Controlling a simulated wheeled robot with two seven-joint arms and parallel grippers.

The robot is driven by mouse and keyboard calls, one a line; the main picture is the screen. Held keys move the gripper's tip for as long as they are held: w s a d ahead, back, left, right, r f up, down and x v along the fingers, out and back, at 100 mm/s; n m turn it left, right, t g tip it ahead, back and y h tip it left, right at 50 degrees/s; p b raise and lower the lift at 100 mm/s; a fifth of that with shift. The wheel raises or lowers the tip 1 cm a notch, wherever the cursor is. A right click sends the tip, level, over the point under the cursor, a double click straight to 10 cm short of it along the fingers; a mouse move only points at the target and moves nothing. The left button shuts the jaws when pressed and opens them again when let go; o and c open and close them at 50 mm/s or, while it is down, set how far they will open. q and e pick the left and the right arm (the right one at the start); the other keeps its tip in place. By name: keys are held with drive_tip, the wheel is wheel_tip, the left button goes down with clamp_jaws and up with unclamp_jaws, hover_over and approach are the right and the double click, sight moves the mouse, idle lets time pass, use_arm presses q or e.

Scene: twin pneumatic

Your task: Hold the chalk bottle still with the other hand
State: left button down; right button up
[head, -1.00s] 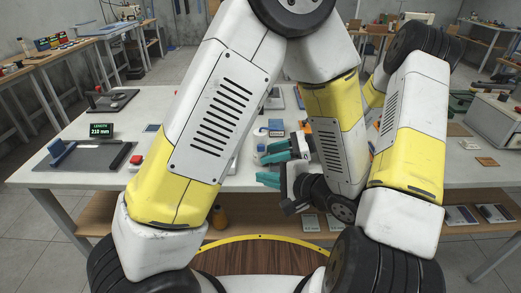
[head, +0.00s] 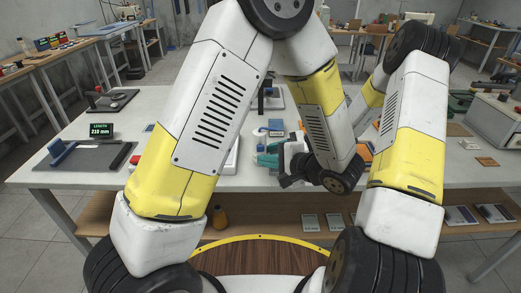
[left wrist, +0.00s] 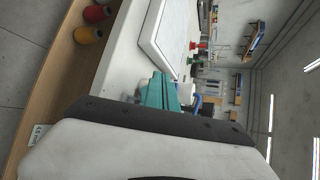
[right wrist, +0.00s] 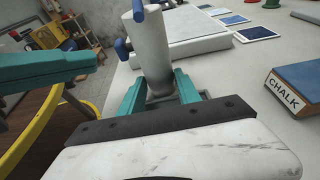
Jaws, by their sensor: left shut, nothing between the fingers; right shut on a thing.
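The chalk bottle (right wrist: 153,55), a pale grey tapering bottle with blue parts at its top and left side, stands between the teal fingers of my right gripper (right wrist: 157,93) in the right wrist view. The right fingers are shut on its lower part. My left gripper (head: 266,160) is shut and empty near the table's front edge in the head view. Its teal fingers lie together in the left wrist view (left wrist: 160,92). Teal finger parts also enter from the left in the right wrist view, apart from the bottle. In the head view my left forearm hides much of my right gripper.
A box labelled CHALK (right wrist: 295,88) with a blue top lies right of the bottle. A flat white slab (left wrist: 165,35) lies beside the left fingers. A length display (head: 100,131) reads 210 mm.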

use_arm(q)
drive_tip(key=shift+w+a, duration=0.1)
drive_tip(key=shift+w, duration=0.6)
drive_tip(key=shift+w, duration=0.15)
idle(1.5)
drive_tip(key=shift+w, duration=0.25)
drive_tip(key=shift+w+a, duration=0.1)
drive_tip(key=shift+w, duration=0.45)
idle(0.8)
drive_tip(key=shift+s, duration=1)
drive_tip(key=shift+s, duration=0.1)
drive_tip(key=s, duration=0.4)
drive_tip(key=shift+s+d, duration=0.2)
drive_tip(key=shift+s, duration=0.2)
